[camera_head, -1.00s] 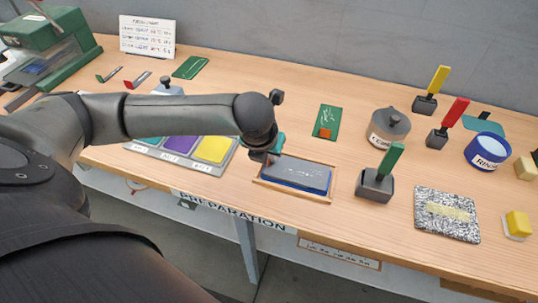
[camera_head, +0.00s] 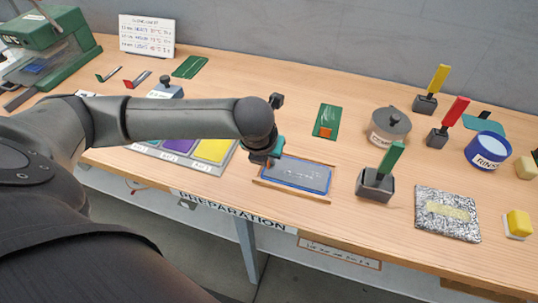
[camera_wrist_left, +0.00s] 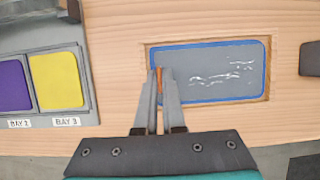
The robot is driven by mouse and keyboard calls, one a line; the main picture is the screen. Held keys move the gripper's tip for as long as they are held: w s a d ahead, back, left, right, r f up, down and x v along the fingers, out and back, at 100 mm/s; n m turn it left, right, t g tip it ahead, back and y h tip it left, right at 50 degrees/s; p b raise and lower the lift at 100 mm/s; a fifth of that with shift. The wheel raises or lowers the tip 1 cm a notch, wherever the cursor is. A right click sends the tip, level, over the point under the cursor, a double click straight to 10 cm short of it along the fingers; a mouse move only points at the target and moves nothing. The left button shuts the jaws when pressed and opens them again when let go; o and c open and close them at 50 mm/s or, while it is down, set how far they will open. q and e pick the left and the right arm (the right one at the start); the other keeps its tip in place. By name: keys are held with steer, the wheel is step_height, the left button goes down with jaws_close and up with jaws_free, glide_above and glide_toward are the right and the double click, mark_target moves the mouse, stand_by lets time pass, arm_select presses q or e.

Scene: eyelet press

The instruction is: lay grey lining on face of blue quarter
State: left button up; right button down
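The blue quarter (camera_wrist_left: 266,64) lies flat in a wooden frame on the bench, and its blue edge also shows in the head view (camera_head: 326,191). The grey lining (camera_wrist_left: 222,62), with white marks on it, lies over its face, leaving a blue border visible around it. My left gripper (camera_wrist_left: 159,72) is at the left end of the lining, its fingers close together on a small orange piece that looks like the lining's tab. In the head view my left gripper (camera_head: 268,158) hides the frame's left end. My right gripper is in neither view.
Left of the frame is a tray with purple and yellow bays (camera_head: 213,150). To the right stand a green-handled block tool (camera_head: 376,183), a lidded grey pot (camera_head: 388,127) and a speckled slab (camera_head: 447,213). A green card (camera_head: 327,121) lies behind.

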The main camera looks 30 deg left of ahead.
arm_select(q)
steer(key=o, duration=0.5)
